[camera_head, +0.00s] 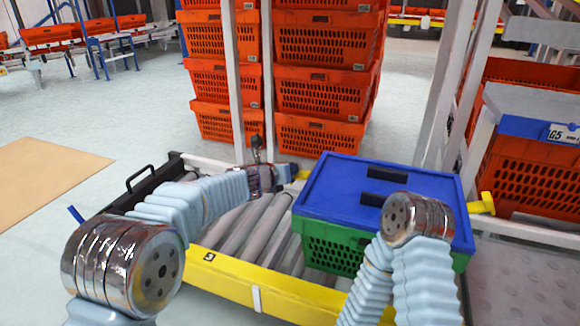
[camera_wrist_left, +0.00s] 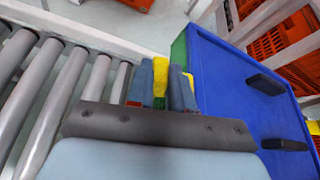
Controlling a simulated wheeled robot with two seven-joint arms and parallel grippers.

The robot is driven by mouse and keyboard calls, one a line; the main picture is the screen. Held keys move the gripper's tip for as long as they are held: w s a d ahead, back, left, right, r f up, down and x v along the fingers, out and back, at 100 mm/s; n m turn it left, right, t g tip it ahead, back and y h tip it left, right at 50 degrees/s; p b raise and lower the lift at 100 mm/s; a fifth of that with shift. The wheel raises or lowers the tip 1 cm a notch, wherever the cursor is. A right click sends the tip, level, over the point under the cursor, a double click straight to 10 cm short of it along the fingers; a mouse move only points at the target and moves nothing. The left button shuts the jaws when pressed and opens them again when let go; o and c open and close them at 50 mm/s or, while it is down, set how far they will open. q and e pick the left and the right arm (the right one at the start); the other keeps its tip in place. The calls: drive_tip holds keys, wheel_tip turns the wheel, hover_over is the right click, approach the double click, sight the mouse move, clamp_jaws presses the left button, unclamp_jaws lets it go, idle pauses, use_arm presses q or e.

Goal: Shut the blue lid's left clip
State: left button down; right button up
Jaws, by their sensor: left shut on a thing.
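A blue lid (camera_head: 345,190) lies on a green crate (camera_head: 330,247) on the roller conveyor. The lid's left yellow clip (camera_head: 303,175) is at the lid's left edge, and a right yellow clip (camera_head: 484,204) sticks out on the other side. My left gripper (camera_head: 292,172) is beside the left edge of the lid. In the left wrist view, its fingers (camera_wrist_left: 160,85) are shut on the left clip (camera_wrist_left: 161,68), which shows between and above them. The fingers hide part of the clip. My right arm reaches over the lid's near right part; its gripper is hidden.
The conveyor has grey rollers (camera_head: 232,228) and a yellow front rail (camera_head: 235,287). Stacked orange totes (camera_head: 322,95) stand behind it, and more orange totes (camera_head: 530,165) are on a rack at the right. The rollers left of the crate are empty.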

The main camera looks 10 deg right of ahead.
use_arm(q)
wheel_tip(320, 180, down, 7)
drive_tip(key=d+n+h+b, duration=0.1)
drive_tip(key=n+h+b, duration=0.5)
drive_tip(key=n, duration=0.5)
drive_tip(key=shift+s+d+r+b, duration=0.2)
drive_tip(key=shift+s+b, duration=0.25)
drive_tip(key=shift+b, duration=0.15)
drive_tip(key=c, duration=1)
unclamp_jaws()
drive_tip(key=v, duration=1.4)
drive_tip(key=shift+p, duration=0.3)
